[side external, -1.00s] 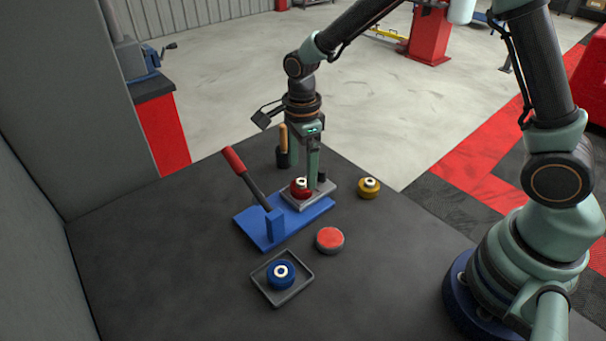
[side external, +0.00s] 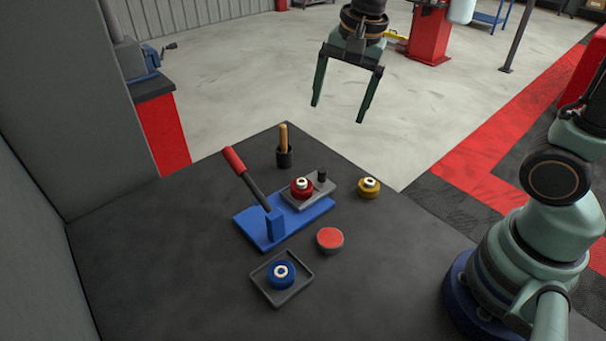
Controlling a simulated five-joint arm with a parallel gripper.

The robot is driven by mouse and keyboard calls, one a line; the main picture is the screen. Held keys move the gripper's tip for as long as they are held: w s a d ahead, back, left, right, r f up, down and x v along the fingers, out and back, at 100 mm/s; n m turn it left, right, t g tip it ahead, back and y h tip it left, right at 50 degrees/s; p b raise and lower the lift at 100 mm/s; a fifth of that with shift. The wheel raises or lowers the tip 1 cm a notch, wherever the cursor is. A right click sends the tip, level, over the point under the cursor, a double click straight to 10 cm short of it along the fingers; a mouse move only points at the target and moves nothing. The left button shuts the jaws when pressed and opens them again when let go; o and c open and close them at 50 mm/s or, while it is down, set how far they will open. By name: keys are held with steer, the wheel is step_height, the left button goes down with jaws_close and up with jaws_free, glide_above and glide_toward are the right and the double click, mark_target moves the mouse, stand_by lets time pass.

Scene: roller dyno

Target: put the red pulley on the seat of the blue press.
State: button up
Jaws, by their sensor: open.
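The red pulley (side external: 301,188) with a pale centre rests on the grey seat plate (side external: 322,188) of the blue press (side external: 258,230). The press has a lever with a red handle (side external: 234,159) tilted up to the left. A small dark post (side external: 322,176) stands on the plate to the right of the pulley. My gripper (side external: 337,112) is open and empty, up and behind the press, with its fingers spread wide and pointing down. It is well clear of the pulley.
A yellow pulley (side external: 368,188) lies on the dark table (side external: 180,270) right of the press. A blue pulley (side external: 280,274) sits in a grey tray (side external: 296,292) in front. A red-topped round container (side external: 330,239) stands between. A dark cup (side external: 284,157) with a wooden handle stands behind.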

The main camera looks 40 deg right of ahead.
steer(key=s+d+r+n+t, duration=0.2)
steer(key=s+n, duration=0.5)
steer(key=n, duration=0.5)
steer(key=shift+s+d+r+t, duration=0.25)
steer(key=shift+d+t, duration=0.35)
steer(key=shift+d, duration=0.65)
